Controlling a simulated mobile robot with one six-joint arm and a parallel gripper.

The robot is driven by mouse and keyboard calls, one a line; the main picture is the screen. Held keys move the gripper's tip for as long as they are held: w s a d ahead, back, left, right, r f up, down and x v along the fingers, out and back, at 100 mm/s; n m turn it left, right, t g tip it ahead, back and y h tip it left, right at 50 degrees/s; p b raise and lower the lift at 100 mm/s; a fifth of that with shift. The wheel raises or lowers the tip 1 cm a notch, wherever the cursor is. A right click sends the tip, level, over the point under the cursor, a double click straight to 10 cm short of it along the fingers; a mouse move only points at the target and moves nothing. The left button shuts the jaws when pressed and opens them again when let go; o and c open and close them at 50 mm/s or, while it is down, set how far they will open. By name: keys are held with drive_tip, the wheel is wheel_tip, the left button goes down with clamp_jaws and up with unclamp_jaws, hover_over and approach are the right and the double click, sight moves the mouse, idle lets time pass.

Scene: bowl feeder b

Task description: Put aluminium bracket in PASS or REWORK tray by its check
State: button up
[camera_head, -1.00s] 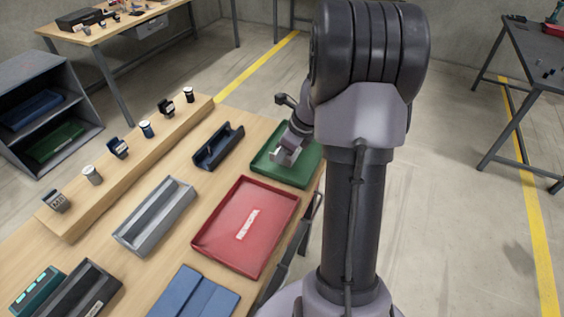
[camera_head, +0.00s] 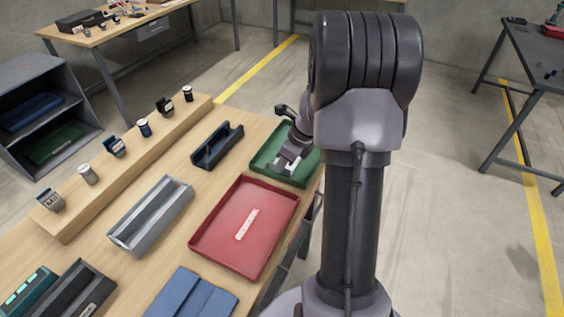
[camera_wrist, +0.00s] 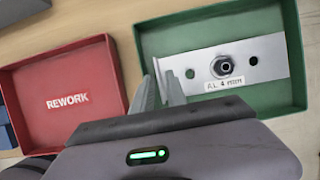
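The aluminium bracket (camera_wrist: 205,62) is a pale metal plate with a dark nut-like fitting, holes and a label that seems to read "AL 4 mm". It lies in the green tray (camera_wrist: 285,121), which shows no readable name. My gripper (camera_wrist: 158,82) is just above the bracket's left end in the wrist view, with a gap between its two fingers. Whether they touch the bracket is hard to tell. In the head view my gripper (camera_head: 288,158) is over the green tray (camera_head: 268,166). The red REWORK tray (camera_head: 262,243) is empty.
A grey open holder (camera_head: 150,216), a dark blue holder (camera_head: 217,146) and a blue folded item (camera_head: 190,294) stand on the wooden table. Several small parts line a raised wooden ledge (camera_head: 127,152). A teal device (camera_head: 30,292) is at the front left.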

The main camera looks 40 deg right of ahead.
drive_tip(key=shift+o, duration=0.3)
drive_tip(key=p+v, duration=0.5)
drive_tip(key=v, duration=0.8)
drive_tip(key=shift+r+p, duration=0.25)
drive_tip(key=shift+p, duration=0.05)
drive_tip(key=s+a+r+n, duration=0.1)
drive_tip(key=a+r+n, duration=0.5)
drive_tip(key=a, duration=0.4)
drive_tip(key=a+r+n, duration=0.4)
drive_tip(key=a+n, duration=0.3)
drive_tip(key=a, duration=0.3)
drive_tip(key=s+a+f+n+t+b, duration=0.1)
drive_tip(key=s+a+n+b, duration=0.1)
drive_tip(key=s+a+n, duration=1)
drive_tip(key=shift+n+t+b, duration=0.3)
drive_tip(key=shift+n, duration=0.7)
drive_tip(key=shift+s+a, duration=0.1)
drive_tip(key=shift+a, duration=0.05)
